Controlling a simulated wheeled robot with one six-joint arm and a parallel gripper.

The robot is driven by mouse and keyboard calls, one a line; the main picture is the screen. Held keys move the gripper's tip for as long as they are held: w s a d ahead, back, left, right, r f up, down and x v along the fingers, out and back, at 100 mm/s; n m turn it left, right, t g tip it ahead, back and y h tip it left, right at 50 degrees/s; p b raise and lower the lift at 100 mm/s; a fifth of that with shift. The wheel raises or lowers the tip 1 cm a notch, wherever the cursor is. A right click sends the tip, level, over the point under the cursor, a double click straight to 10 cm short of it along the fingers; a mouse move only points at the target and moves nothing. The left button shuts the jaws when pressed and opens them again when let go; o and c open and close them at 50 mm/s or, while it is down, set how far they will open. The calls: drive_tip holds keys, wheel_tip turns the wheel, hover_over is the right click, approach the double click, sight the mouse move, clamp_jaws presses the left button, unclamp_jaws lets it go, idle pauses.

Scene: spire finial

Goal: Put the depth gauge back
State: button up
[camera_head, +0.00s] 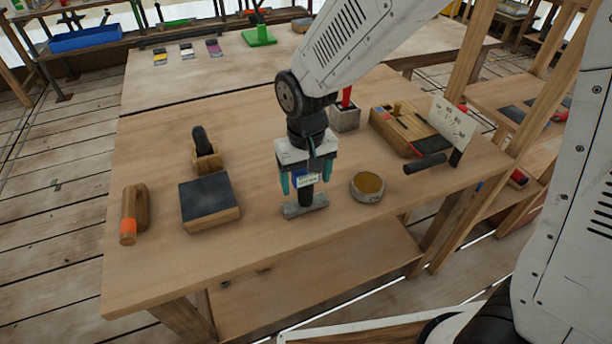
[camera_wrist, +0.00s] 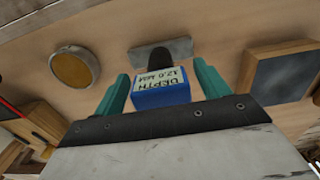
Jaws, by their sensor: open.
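The depth gauge has a blue head labelled "DEPTH 12.0 MAX" (camera_wrist: 160,92), a dark stem and a flat grey foot (camera_head: 291,212). It appears to stand upright on the wooden bench, right of the dark-topped block. My gripper (camera_head: 306,178) points down over it, with its teal fingers spread on either side of the blue head. In the wrist view my gripper (camera_wrist: 163,84) is open, with gaps between each finger and the head. The gauge's grey foot (camera_wrist: 178,50) shows beyond the head. Part of the stem is hidden.
A round tin (camera_head: 367,197) stands close right of the gauge. The dark-topped block (camera_head: 209,200) and an orange-banded wooden tool (camera_head: 130,220) lie left. The bench front is clear.

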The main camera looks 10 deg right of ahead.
drive_tip(key=shift+r, duration=0.1)
wheel_tip(320, 180, up, 12)
drive_tip(key=s+d+r+m, duration=0.1)
drive_tip(key=s+d+r, duration=0.2)
drive_tip(key=s+d, duration=0.3)
drive_tip(key=s+d+r+m, duration=0.1)
drive_tip(key=s+d+r, duration=0.2)
drive_tip(key=d, duration=0.5)
drive_tip(key=s+d+m+t, duration=0.1)
drive_tip(key=s+d, duration=0.5)
drive_tip(key=s, duration=0.4)
drive_tip(key=shift+s+d+f, duration=0.2)
drive_tip(key=shift+d+f, duration=0.15)
drive_tip(key=shift+f, duration=0.05)
